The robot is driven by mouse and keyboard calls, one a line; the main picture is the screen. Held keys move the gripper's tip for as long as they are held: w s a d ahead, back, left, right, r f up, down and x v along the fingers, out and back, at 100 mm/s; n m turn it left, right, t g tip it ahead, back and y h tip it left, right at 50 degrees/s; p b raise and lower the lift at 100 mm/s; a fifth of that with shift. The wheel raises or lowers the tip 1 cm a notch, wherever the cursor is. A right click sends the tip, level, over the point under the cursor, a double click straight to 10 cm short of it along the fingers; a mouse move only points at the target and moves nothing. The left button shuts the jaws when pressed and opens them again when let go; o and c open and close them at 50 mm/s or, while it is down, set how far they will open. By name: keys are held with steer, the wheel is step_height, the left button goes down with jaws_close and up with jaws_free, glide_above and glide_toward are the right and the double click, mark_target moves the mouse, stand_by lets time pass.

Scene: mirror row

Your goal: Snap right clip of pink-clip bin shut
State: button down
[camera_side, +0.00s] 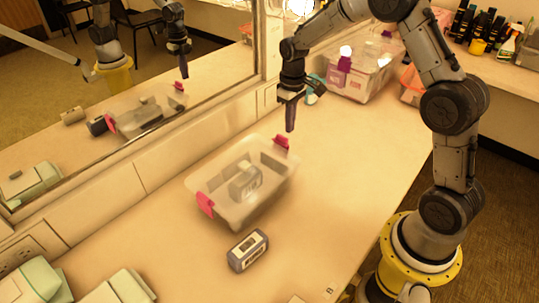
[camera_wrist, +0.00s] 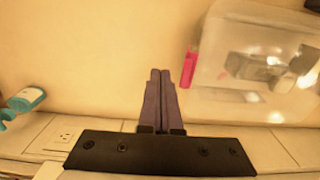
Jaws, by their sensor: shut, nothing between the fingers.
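The pink-clip bin (camera_side: 226,207) is a clear plastic box on the counter, with a grey and white device (camera_side: 246,181) inside. Its left pink clip (camera_side: 205,203) lies against the near left end. Its right pink clip (camera_side: 281,143) stands up at the far right end and seems tilted outward. In the wrist view the bin (camera_wrist: 225,103) is at the right, with the right clip (camera_wrist: 188,68) on its left end. My gripper (camera_side: 290,130) is shut and empty, pointing down just above and beside the right clip. Its fingers also show in the wrist view (camera_wrist: 160,75), apart from the clip.
A mirror (camera_side: 150,80) stands behind the counter and reflects the bin and my arm. A similar grey device (camera_side: 248,250) lies in front of the bin. A purple-clip bin (camera_side: 360,75) stands farther back. A teal-and-white bottle (camera_wrist: 25,100) is at the wrist view's left. Counter right of the bin is clear.

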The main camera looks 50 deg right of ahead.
step_height(320, 180, down, 3)
stand_by(0.7)
steer(key=shift+a, duration=0.15)
step_height(320, 180, up, 6)
steer(key=shift+a+r, duration=0.2)
steer(key=shift+a, duration=0.25)
stand_by(1.0)
